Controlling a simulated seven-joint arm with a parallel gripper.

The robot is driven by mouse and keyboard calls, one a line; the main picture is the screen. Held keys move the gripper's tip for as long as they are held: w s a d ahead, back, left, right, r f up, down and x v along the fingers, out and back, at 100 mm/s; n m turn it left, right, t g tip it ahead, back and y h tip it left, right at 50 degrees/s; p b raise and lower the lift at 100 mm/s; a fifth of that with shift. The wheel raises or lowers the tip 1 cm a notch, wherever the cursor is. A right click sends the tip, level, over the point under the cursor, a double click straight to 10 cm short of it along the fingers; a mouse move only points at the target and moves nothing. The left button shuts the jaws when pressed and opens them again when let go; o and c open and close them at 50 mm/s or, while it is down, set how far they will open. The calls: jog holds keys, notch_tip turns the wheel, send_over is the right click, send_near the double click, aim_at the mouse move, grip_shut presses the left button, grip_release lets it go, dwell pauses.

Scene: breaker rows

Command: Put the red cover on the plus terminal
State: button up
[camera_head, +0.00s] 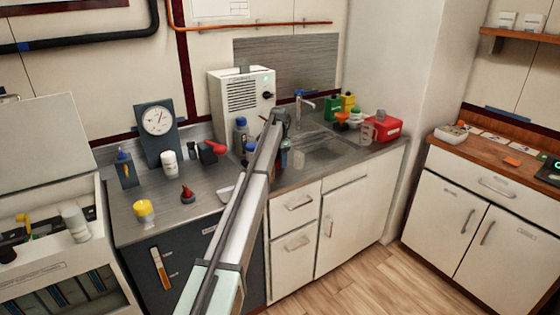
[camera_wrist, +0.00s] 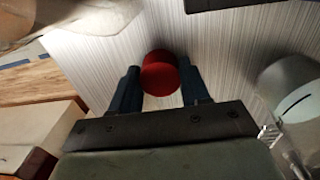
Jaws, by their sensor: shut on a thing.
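In the wrist view my gripper (camera_wrist: 161,85) is shut on a round red cover (camera_wrist: 160,72), with a dark blue finger on each side of it. A brushed-metal surface shows behind the cover. In the head view my arm crosses the middle and bends near the sink; the fingers and the held cover cannot be made out there. I cannot pick out the plus terminal with certainty. An open pale case (camera_head: 45,262) at the left holds dark units, a yellow part (camera_head: 27,224) and a white cylinder (camera_head: 75,222).
A red-topped knob (camera_head: 187,194) and a yellow-topped jar (camera_head: 144,208) stand on the metal counter (camera_head: 165,215). A gauge (camera_head: 157,122) and a white machine (camera_head: 238,92) stand behind. A red container (camera_head: 387,128) is right of the sink. A grey rounded object (camera_wrist: 290,88) is near my gripper.

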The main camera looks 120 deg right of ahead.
jog(key=o, duration=1.1)
jog(key=shift+f, duration=0.1)
jog(key=shift+o, duration=0.2)
notch_tip(320, 180, up, 12)
jog(key=shift+d+f, duration=0.2)
jog(key=shift+d, duration=0.05)
jog(key=shift+o, duration=0.4)
jog(key=shift+r, duration=0.3)
